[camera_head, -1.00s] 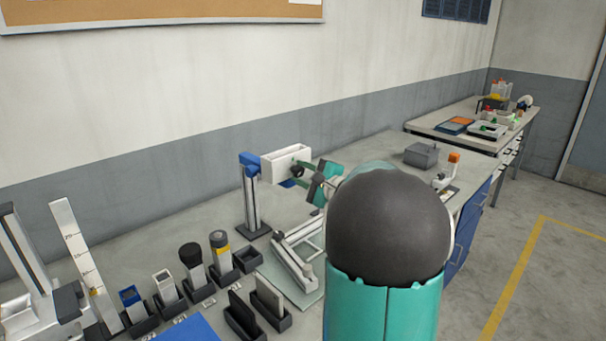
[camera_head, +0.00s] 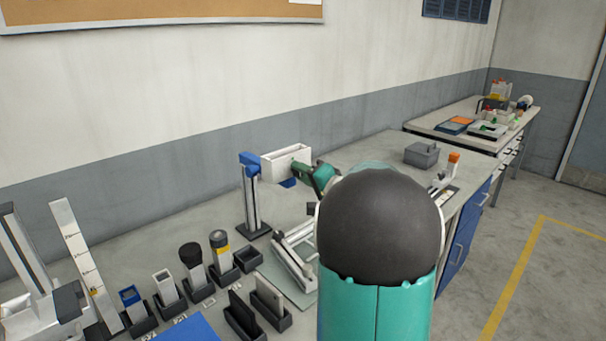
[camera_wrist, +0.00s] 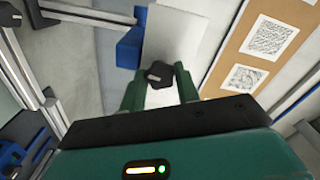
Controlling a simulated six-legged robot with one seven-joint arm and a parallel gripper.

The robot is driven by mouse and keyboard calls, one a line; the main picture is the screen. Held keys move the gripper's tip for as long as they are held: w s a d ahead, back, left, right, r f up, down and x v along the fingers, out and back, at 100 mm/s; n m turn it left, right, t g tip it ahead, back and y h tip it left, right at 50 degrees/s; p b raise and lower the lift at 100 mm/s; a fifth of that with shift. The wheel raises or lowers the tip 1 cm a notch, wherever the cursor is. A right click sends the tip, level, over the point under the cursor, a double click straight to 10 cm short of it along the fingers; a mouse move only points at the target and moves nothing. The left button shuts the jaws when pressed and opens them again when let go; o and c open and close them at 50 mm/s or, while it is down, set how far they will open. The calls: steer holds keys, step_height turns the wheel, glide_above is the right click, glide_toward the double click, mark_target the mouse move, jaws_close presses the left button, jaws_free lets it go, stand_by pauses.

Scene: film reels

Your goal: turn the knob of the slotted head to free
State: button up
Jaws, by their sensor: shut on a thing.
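The slotted head is a white box (camera_head: 270,166) on a blue bracket (camera_head: 250,162) atop a grey post (camera_head: 252,200) at the back of the bench. In the wrist view its white face (camera_wrist: 176,35) is ahead of me. The dark knob (camera_wrist: 156,76), with a pale mark, sits between the two green fingers of my gripper (camera_wrist: 160,84). The gripper is shut on the knob. In the head view my gripper (camera_head: 308,172) meets the right part of the white box, and the knob is hidden there.
Below the head stands a pale frame on a plate (camera_head: 292,262). Several holders and dark bins (camera_head: 247,259) line the bench to the left. A grey box (camera_head: 421,155) and an orange-topped device (camera_head: 453,160) stand to the right. A pinboard (camera_wrist: 262,45) hangs on the wall.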

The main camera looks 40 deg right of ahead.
steer(key=shift+n, duration=0.8)
steer(key=o, duration=1)
steer(key=shift+c, duration=0.2)
steer(key=s, duration=1.4)
steer(key=shift+d, duration=0.2)
steer(key=shift+w+a, duration=0.1)
